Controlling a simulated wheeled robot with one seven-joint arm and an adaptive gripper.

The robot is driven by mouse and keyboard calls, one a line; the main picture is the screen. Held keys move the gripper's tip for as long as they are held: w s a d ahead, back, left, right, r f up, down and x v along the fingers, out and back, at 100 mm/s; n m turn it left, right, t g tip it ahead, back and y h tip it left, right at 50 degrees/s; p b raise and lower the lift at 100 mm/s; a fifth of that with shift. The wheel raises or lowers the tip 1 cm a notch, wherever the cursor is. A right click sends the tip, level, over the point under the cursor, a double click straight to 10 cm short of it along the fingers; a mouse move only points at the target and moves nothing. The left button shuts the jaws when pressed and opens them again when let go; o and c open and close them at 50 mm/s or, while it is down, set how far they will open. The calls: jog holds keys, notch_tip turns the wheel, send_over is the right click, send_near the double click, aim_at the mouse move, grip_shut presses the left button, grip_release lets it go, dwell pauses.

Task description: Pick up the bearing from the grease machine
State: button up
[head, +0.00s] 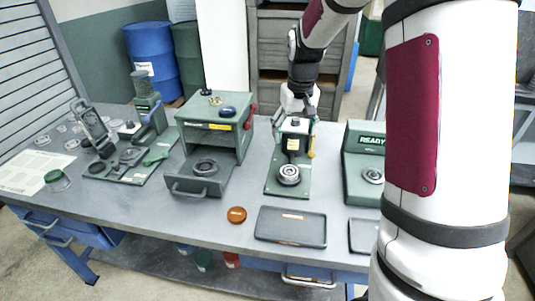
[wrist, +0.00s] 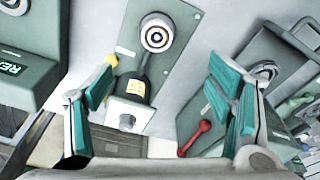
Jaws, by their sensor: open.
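The bearing (head: 289,174), a silver ring with a dark middle, sits at the front of the grease machine (head: 273,186), which has a green base plate and a post with a yellow label. In the wrist view the bearing (wrist: 157,36) lies at the top centre, on the grease machine's plate (wrist: 190,20). My gripper (head: 298,104) is above and behind the machine's post in the head view, partly hard to make out there. In the wrist view my gripper (wrist: 162,82) is open, its teal-padded fingers apart with nothing between them. The bearing is beyond the fingertips, untouched.
A green machine marked READY (head: 362,140) stands right of the grease machine. A green press box (head: 215,125) with a red lever (wrist: 197,138) stands on its other side. A dark tray (head: 291,227) and an orange-brown disc (head: 236,215) lie in front on the grey table (head: 130,205).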

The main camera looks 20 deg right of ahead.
notch_tip(320, 180, down, 4)
jog(key=w+d, duration=0.2)
send_over(289, 171)
jog(key=s, duration=0.1)
jog(key=f, duration=0.3)
jog(key=f+p, duration=0.1)
jog(key=f, duration=0.3)
jog(key=shift+s+d+f, duration=0.1)
jog(key=shift+d+f, duration=0.05)
jog(key=shift+d, duration=0.05)
jog(key=shift+w+a+f+p, duration=0.1)
jog(key=shift+w+f+p, duration=0.1)
jog(key=shift+f, duration=0.75)
jog(key=shift+w+a+f+p, duration=0.1)
jog(key=shift+w+f+p, duration=0.05)
jog(key=shift+f, duration=0.75)
jog(key=shift+w+a+f+p, duration=0.1)
jog(key=shift+w+f+p, duration=0.1)
jog(key=shift+f, duration=0.75)
jog(key=shift+d, duration=0.1)
jog(key=c, duration=1.4)
